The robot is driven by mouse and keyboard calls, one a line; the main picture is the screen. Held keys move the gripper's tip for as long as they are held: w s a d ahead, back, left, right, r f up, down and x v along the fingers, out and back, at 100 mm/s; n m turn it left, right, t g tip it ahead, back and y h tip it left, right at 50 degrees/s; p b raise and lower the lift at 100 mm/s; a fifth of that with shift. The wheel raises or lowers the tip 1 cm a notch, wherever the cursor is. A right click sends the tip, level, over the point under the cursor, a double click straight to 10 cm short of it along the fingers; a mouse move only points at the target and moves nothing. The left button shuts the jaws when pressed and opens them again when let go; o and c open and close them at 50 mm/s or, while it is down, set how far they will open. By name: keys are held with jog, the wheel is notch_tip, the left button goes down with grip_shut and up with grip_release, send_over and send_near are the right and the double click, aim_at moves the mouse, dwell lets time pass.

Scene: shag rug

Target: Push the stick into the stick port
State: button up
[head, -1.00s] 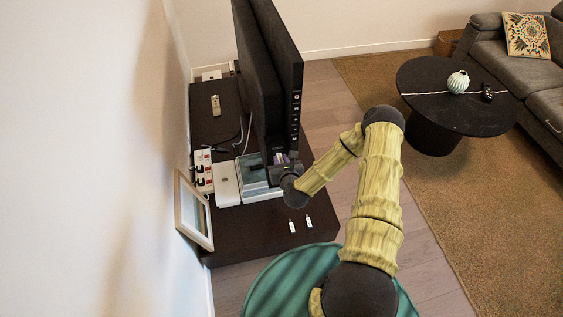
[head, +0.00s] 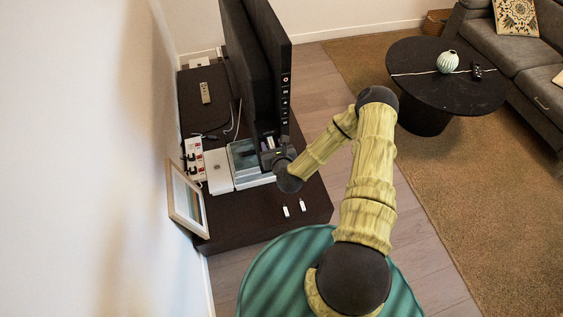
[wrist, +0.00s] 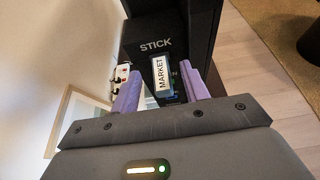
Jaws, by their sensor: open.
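A white stick (wrist: 159,77) labelled MARKET shows in the wrist view, between the two purple fingers of my gripper (wrist: 160,70). The fingers are open, with a gap on each side of the stick. The stick's far end meets a black face marked STICK (wrist: 155,45), where the stick port is; I cannot tell how deep it sits. In the head view my gripper (head: 271,150) is at the lower near end of the black screen (head: 262,70), and my wrist hides most of the port and stick.
A picture frame (head: 188,200), a power strip (head: 194,159) and a white box (head: 219,172) stand left of my gripper. A round black table (head: 425,85) is at the right.

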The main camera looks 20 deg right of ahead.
jog(key=p+v, duration=0.4)
jog(key=v, duration=1.2)
jog(key=shift+p, duration=0.35)
jog(key=shift+w, duration=0.1)
